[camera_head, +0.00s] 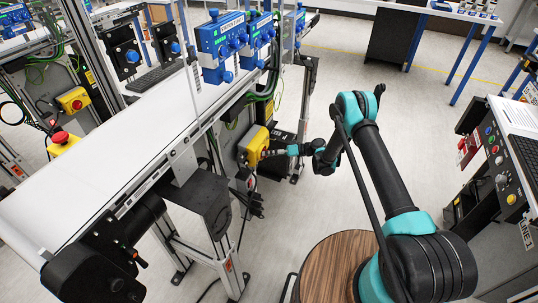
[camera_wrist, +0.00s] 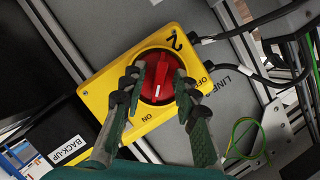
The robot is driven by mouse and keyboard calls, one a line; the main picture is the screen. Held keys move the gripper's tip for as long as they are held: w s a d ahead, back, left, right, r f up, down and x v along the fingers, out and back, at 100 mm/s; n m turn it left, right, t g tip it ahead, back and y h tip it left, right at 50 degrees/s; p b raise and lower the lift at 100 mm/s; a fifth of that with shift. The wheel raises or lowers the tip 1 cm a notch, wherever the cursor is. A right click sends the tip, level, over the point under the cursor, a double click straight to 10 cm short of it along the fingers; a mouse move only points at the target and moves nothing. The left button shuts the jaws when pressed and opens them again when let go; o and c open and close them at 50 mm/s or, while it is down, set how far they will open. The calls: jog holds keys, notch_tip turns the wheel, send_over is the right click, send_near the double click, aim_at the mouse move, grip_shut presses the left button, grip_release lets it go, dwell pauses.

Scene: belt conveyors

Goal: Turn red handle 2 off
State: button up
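Red handle 2 (camera_wrist: 161,76) is a round red knob with a raised grip bar, on a yellow switch box (camera_wrist: 115,88) marked "2". The bar's white mark points toward the "ON" label; "OFF" is at the box's right side. My gripper (camera_wrist: 157,80) is open, its two dark fingers on either side of the knob. No finger is seen closed on the central bar; whether the fingertips touch the knob's rim I cannot tell. In the head view the yellow box (camera_head: 252,143) is on the conveyor frame's side, with my gripper (camera_head: 272,152) in front, hiding the handle.
The white conveyor belt (camera_head: 110,150) runs above and left of the box. Dark cables (camera_wrist: 250,25) leave the box's right side. A black box labelled "BACK-UP" (camera_wrist: 65,135) is at lower left.

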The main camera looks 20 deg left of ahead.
grip_shut()
jog(key=shift+s+n+t+h, duration=0.1)
jog(key=shift+n+t+h, duration=0.1)
jog(key=shift+n+t, duration=0.85)
jog(key=shift+s+n+t+h, duration=0.15)
jog(key=shift+n+t, duration=0.4)
jog(key=shift+n, duration=1)
jog(key=shift+w, duration=0.1)
jog(key=shift+o, duration=0.9)
grip_release()
jog(key=shift+w, duration=0.1)
